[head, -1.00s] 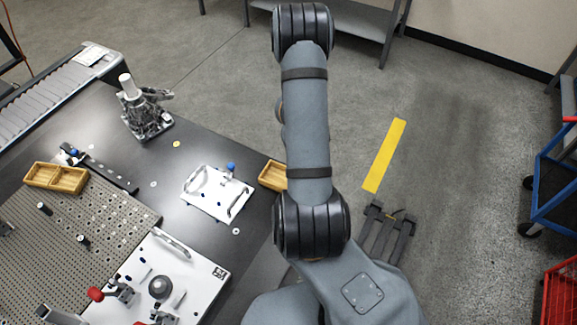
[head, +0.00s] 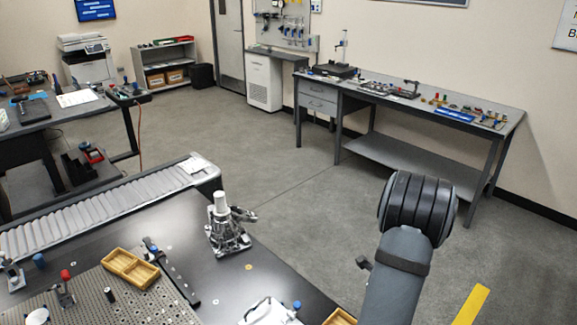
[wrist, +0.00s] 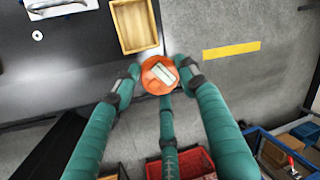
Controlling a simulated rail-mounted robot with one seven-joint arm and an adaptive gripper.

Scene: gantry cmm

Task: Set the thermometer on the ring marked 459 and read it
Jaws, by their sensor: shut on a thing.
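In the wrist view my gripper (wrist: 160,84) has teal fingers closed around a round orange body with a pale rectangular face, which I take to be the thermometer (wrist: 150,82). It is held above the edge of the dark table, beside a wooden tray. A small pale ring (wrist: 37,36) lies on the dark table at the upper left of the wrist view. In the head view a small yellowish ring (head: 249,267) lies on the black tabletop. No number can be read on either ring. My gripper is outside the head view; only my arm shows there.
The wooden tray (wrist: 135,26) sits near the table edge. A two-part wooden tray (head: 131,268), a metal fixture with a white cylinder (head: 227,228) and a perforated plate (head: 95,300) stand on the black table. Red (wrist: 187,164) and blue bins are on the floor side.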

